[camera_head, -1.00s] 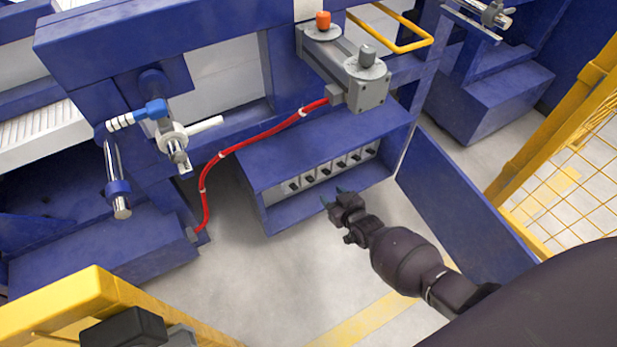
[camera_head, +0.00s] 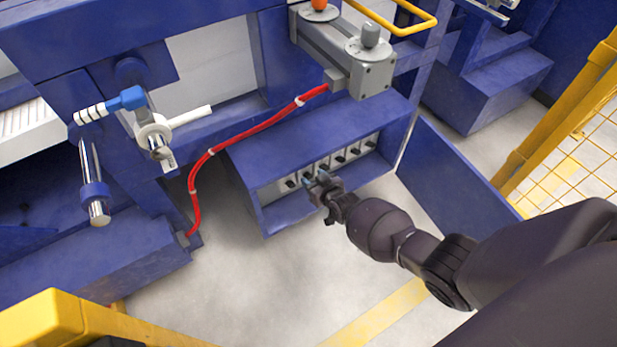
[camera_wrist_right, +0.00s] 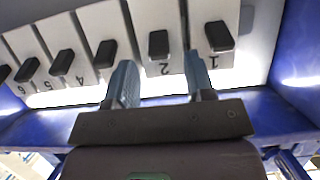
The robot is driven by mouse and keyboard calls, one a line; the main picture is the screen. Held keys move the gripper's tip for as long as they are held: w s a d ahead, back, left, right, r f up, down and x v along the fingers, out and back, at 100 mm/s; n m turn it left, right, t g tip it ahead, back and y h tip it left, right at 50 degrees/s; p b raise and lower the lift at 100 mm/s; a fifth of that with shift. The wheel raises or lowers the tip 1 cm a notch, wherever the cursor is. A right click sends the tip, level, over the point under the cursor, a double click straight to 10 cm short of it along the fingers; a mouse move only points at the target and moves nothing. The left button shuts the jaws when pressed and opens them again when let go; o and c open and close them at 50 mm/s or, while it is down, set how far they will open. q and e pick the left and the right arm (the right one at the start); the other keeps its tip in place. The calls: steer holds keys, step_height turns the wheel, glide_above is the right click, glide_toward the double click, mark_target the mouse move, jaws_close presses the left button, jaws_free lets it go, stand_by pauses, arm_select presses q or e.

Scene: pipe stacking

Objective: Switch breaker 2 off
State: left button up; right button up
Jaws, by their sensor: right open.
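A row of breakers sits inside an open blue box (camera_head: 310,130). In the right wrist view, breaker 2 (camera_wrist_right: 158,45) is a white panel with a black switch and the number 2, shown upside down. Breaker 1 (camera_wrist_right: 218,37) is beside it on the right. My right gripper (camera_head: 309,180) is at the box opening; in its wrist view the two fingers (camera_wrist_right: 157,85) are open and empty, one on each side of breaker 2's panel, with its switch between them in the picture. Whether they touch anything cannot be told. My left gripper is not in view.
Breaker 3 (camera_wrist_right: 105,52) and several more stand to the left in the wrist view. A red cable (camera_head: 240,135) and a grey unit (camera_head: 372,75) are above the box.

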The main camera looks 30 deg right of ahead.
mark_target(308, 175)
steer(key=shift+w+f+b, duration=0.35)
steer(key=shift+w+f, duration=0.2)
steer(key=shift+w, duration=0.1)
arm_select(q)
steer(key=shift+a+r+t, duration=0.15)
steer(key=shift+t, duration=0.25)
arm_select(e)
steer(key=shift+w+r, duration=0.1)
steer(key=shift+w, duration=0.4)
steer(key=shift+c, duration=0.3)
